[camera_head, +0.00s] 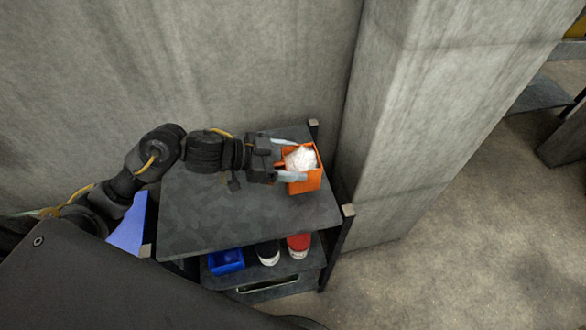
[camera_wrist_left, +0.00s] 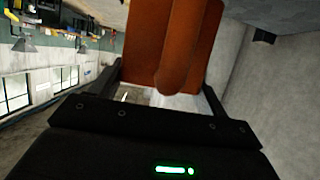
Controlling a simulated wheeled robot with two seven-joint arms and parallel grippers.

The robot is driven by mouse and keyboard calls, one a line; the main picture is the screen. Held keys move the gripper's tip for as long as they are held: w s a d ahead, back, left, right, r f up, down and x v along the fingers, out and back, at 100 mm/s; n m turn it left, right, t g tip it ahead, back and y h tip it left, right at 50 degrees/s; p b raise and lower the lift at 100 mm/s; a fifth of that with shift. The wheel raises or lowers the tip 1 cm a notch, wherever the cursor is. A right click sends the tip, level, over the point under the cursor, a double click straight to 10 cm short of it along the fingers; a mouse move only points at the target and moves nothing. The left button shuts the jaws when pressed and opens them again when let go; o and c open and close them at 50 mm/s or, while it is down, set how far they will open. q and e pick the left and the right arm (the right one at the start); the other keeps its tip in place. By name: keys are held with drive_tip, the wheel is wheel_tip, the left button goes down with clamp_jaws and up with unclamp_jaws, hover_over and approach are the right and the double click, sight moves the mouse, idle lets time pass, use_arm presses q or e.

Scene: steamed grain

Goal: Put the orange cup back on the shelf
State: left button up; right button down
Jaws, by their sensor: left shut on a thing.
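The orange cup (camera_head: 306,181) is square-sided and filled with a white heap (camera_head: 300,158). It is at the right end of the dark top board of the shelf (camera_head: 225,215) in the head view. My left gripper (camera_head: 290,160) is shut on the cup, one finger on each side. In the left wrist view the orange cup (camera_wrist_left: 160,45) fills the space between the fingers, with its handle facing the camera. I cannot tell whether the cup's base touches the board. My right gripper is not in view.
The lower shelf level holds a blue container (camera_head: 226,261), a dark container (camera_head: 268,252) with a white lower part and a red-topped container (camera_head: 299,245). A concrete wall (camera_head: 200,60) stands behind the shelf and a concrete pillar (camera_head: 410,120) beside it. The rest of the top board is clear.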

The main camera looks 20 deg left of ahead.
sight(284, 168)
use_arm(q)
drive_tip(key=shift+w+d+f, duration=0.1)
drive_tip(key=shift+w+f, duration=0.05)
drive_tip(key=shift+f, duration=0.7)
drive_tip(key=shift+w+d+f, duration=0.1)
drive_tip(key=shift+f, duration=0.9)
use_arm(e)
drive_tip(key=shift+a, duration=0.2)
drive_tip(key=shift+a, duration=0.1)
use_arm(q)
drive_tip(key=shift+f, duration=0.15)
drive_tip(key=o, duration=1.3)
